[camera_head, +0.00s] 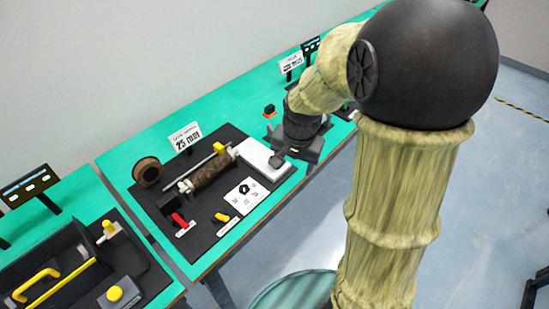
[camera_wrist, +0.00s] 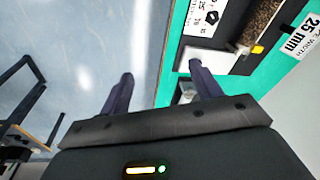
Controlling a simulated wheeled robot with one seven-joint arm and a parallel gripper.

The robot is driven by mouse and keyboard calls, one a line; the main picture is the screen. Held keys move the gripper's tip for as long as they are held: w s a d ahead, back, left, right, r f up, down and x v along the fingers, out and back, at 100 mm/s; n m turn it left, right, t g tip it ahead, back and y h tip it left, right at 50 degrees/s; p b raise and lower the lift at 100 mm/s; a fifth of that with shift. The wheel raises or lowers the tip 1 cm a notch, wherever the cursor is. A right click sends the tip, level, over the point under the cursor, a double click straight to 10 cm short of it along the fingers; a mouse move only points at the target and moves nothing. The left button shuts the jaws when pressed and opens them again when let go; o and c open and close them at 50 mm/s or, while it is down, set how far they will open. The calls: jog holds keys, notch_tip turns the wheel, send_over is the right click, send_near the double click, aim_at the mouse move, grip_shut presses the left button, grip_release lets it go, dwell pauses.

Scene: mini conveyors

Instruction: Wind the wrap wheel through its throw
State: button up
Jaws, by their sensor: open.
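A brown-rimmed dark wheel (camera_head: 147,171) stands at the back left of a black station board (camera_head: 150,196) on the green table. I cannot tell for certain that it is the wrap wheel. A mottled brown roller (camera_head: 212,170) lies beside a grey rod (camera_head: 203,160) on this board; the roller also shows at the top right of the wrist view (camera_wrist: 262,18). My gripper (camera_wrist: 160,77) is open, with nothing between its fingers. In the head view it is by the board's right end, near a white plate (camera_head: 262,160), well apart from the wheel.
A red handle (camera_head: 179,220) and a yellow knob (camera_head: 221,217) sit at the board's front. A "25 mm" sign (camera_head: 185,137) stands behind. Another station with a yellow handle (camera_head: 38,283) is at left. A small orange-and-black block (camera_head: 269,110) stands behind my gripper. Open floor lies in front.

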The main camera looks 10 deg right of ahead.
jog(key=w+f+m+g+b, duration=0.2)
jog(key=w+f+m+b, duration=0.1)
jog(key=w+m, duration=1.8)
jog(key=shift+w+a+f+b, duration=0.2)
jog(key=shift+w+b, duration=0.05)
jog(key=shift+b, duration=0.3)
notch_tip(320, 180, down, 17)
jog(key=shift+d+r+p, duration=0.1)
jog(key=shift+d+p, duration=0.05)
jog(key=shift+p, duration=0.9)
jog(key=shift+a+f, duration=0.2)
jog(key=shift+f, duration=0.2)
jog(key=shift+s+r, duration=0.1)
jog(key=shift+c, duration=1.3)
jog(key=c, duration=0.7)
